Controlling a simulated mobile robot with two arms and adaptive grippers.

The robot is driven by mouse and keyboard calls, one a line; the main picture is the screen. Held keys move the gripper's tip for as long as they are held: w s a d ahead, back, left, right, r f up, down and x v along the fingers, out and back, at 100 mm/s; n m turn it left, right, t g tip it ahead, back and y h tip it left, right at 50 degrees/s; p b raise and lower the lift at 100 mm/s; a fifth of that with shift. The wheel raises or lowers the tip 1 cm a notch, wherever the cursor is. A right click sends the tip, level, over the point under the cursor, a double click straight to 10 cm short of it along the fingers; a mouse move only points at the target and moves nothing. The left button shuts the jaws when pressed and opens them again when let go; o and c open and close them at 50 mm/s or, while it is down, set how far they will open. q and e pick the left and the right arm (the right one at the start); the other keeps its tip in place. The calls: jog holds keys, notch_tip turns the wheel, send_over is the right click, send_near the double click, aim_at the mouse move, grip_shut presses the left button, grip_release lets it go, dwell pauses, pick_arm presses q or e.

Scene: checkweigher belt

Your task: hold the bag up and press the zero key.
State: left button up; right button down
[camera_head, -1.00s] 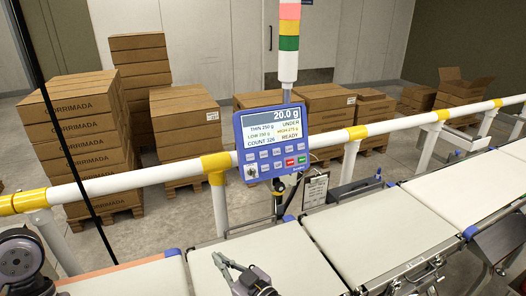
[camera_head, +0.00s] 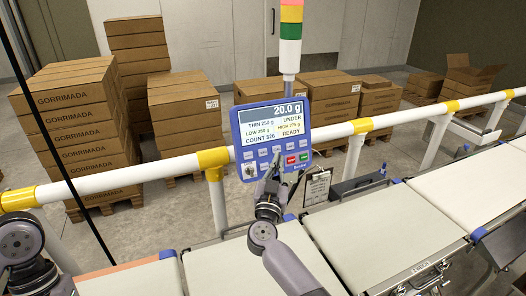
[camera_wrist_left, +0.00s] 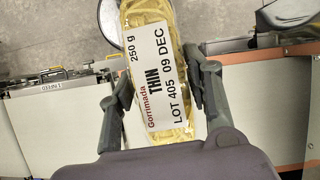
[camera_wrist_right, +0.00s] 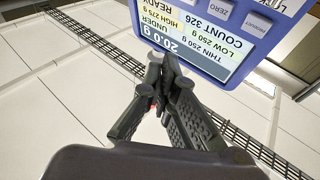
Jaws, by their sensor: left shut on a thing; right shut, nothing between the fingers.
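The bag (camera_wrist_left: 157,65) is gold with a white label reading Gorrimada THIN 250 g, LOT 405 09 DEC. In the left wrist view my left gripper (camera_wrist_left: 160,85) is shut on it, one finger on each side, with floor and belts behind. The bag is outside the head view. The blue control panel (camera_head: 238,128) reads 20.0 g, UNDER, COUNT 326, READY. My right gripper (camera_head: 275,168) is shut and empty, its tips in front of the panel's lower key rows. In the right wrist view the ZERO key (camera_wrist_right: 222,13) shows beyond the tips; I cannot tell whether they touch any key.
A white rail with yellow bands (camera_head: 213,157) runs behind the belts, beside the panel. A signal tower (camera_head: 290,40) rises above the panel. Pale belt sections (camera_head: 380,227) lie in front. Carton stacks (camera_head: 80,120) stand beyond the rail. A clipboard (camera_head: 317,186) hangs right of the panel.

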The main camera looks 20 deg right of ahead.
aim_at(265, 154)
pick_arm(q)
jog(key=shift+s+a, duration=0.1)
jog(key=shift+s, duration=0.05)
pick_arm(e)
jog(key=shift+s+a+r, duration=0.1)
jog(key=shift+s, duration=0.05)
